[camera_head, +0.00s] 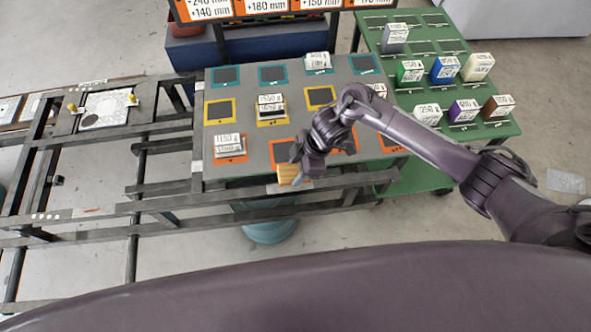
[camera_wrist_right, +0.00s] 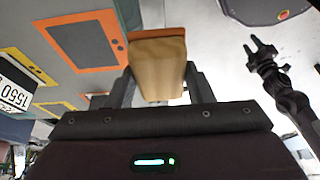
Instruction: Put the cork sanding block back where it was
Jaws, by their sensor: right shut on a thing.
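The cork sanding block (camera_head: 292,174) is a tan block. In the right wrist view the block (camera_wrist_right: 158,68) has a brown-orange layer along its top edge. My right gripper (camera_head: 300,163) is shut on it, with a finger on each side, at the front edge of the grey board (camera_head: 240,178). I cannot tell its exact height from the head view. The left arm does not show in the head view; a dark gripper, seemingly my left one (camera_wrist_right: 262,52), shows at the right of the right wrist view with its fingers apart.
The grey board has teal, yellow and orange framed dark squares, some bearing white labelled blocks such as one at front left (camera_head: 229,145). A green stepped rack (camera_head: 420,75) with coloured blocks stands right. A dark frame (camera_head: 150,205) with a white speckled plate (camera_head: 107,108) extends left.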

